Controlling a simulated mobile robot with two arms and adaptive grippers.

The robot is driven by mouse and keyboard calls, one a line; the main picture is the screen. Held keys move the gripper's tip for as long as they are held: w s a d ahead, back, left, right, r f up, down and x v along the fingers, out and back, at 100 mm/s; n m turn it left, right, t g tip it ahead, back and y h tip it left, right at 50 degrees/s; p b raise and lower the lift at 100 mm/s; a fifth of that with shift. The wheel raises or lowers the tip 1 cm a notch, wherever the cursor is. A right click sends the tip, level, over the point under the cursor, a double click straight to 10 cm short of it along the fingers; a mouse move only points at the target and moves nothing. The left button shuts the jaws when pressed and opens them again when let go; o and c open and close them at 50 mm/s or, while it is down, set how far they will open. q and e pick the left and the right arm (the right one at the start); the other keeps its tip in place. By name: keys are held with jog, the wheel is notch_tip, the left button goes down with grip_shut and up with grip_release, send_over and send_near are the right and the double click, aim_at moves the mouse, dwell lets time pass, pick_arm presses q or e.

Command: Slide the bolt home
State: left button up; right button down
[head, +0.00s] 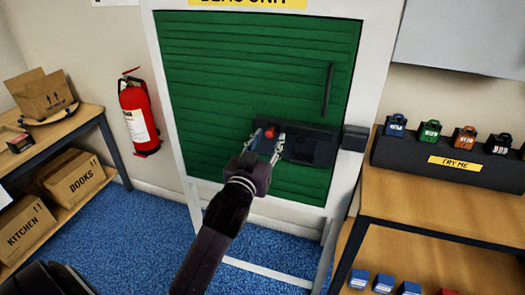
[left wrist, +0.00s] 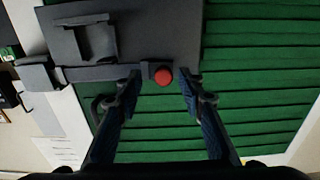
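A dark grey bolt unit (head: 308,149) is mounted on the green slatted door (head: 250,65); it also shows in the left wrist view (left wrist: 165,30). Its red knob (head: 269,133) is at the unit's left part. A dark keeper block (head: 355,138) sits on the white frame to the right, and at left in the left wrist view (left wrist: 38,77). My left gripper (head: 267,141) is open at the knob. In the left wrist view the red knob (left wrist: 163,75) lies between the spread fingertips, with a gap on each side. My right gripper is not in view.
A table with a row of coloured padlocks on a dark "TRY ME" stand (head: 400,155) is at right. A fire extinguisher (head: 138,115) hangs on the wall at left. Shelves with cartons (head: 73,180) stand at far left. A vertical dark handle (head: 328,88) is above the bolt unit.

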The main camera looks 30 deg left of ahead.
pick_arm(q)
jog(key=v, duration=1.1)
jog(key=shift+s+d, duration=0.1)
jog(key=shift+d, duration=0.05)
jog(key=w+d+f+m+g+h, duration=0.1)
jog(key=w+d+f+g, duration=0.1)
jog(key=f, duration=1.1)
jog(key=w+d+f+m+g+h, duration=0.1)
jog(key=d+f+g+h, duration=0.1)
jog(key=f, duration=1)
jog(key=s+d+f+m+g, duration=0.1)
jog(key=s+d+f+g, duration=0.15)
jog(key=f, duration=0.65)
jog(key=s+d+f+g, duration=0.1)
jog(key=s+f, duration=0.2)
jog(key=f, duration=0.6)
jog(key=s+d+f+g+h, duration=0.1)
jog(key=s+f+g, duration=0.2)
jog(key=s+f, duration=0.6)
jog(key=s+f+g, duration=0.2)
jog(key=s+f, duration=0.4)
jog(key=s, duration=0.3)
jog(key=s+a+f+m+g, duration=0.1)
jog(key=s+f+g, duration=0.1)
jog(key=s+f, duration=0.5)
jog(key=s+a+f+m+g, duration=0.1)
jog(key=s+f, duration=0.5)
jog(key=s, duration=0.7)
jog(key=shift+f+g, duration=0.35)
jog(key=shift+g, duration=0.2)
